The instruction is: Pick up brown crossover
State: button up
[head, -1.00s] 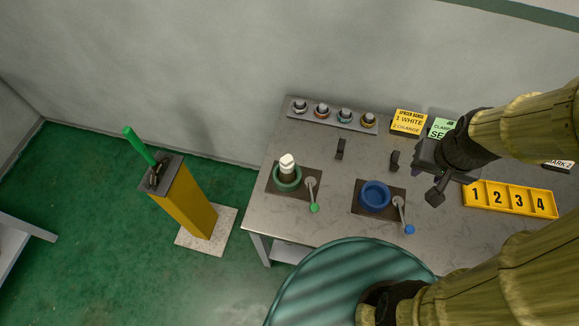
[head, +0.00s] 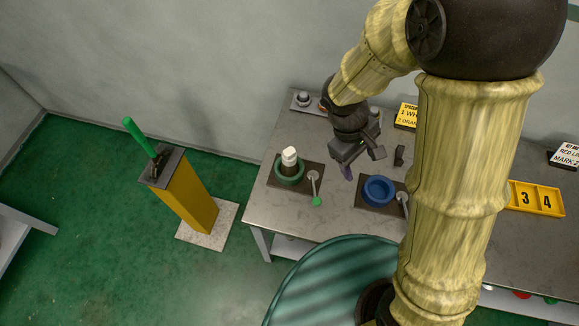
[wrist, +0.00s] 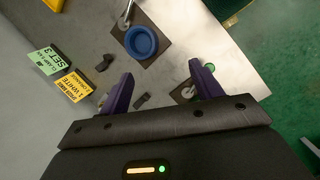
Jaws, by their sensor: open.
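I cannot pick out the brown crossover with certainty. A rack (head: 294,106) at the back of the table holds small round fittings; my arm hides most of it. One fitting (head: 303,98) shows at its left end. Two small dark pieces, too dark to name, stand on the table in the wrist view, one (wrist: 104,62) near the cards and one (wrist: 142,99) close to the left finger. One dark piece (head: 399,155) also shows in the head view. My gripper (head: 352,171) is open and empty above the table; its purple fingers (wrist: 161,72) are apart.
A green vise (head: 289,174) holds a white-topped part. A blue vise (head: 379,190) looks empty. Both have levers. A yellow numbered tray (head: 537,198) and label cards (head: 406,115) are to the right. A yellow pedestal (head: 187,197) with a green handle stands left of the table.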

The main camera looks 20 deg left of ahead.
jog(key=s+a+f+n+t+b, duration=0.1)
jog(key=s+a+f+n+t, duration=0.2)
jog(key=a+n, duration=0.3)
jog(key=s+a+f+n+t+h, duration=0.1)
jog(key=s+a+f+n+t, duration=0.3)
jog(key=a, duration=0.7)
jog(key=s+a+f+n+t+b, duration=0.1)
jog(key=s+a+f+n+t, duration=0.2)
jog(key=a+n, duration=0.5)
jog(key=shift+s+a+f+t+h+b, duration=0.2)
jog(key=shift+s+f+t+h+b, duration=0.15)
jog(key=shift+s+t, duration=0.65)
jog(key=shift+w+d, duration=0.1)
jog(key=shift+w, duration=0.25)
jog(key=p+x, duration=0.3)
jog(key=x, duration=0.9)
jog(key=shift+p, duration=0.35)
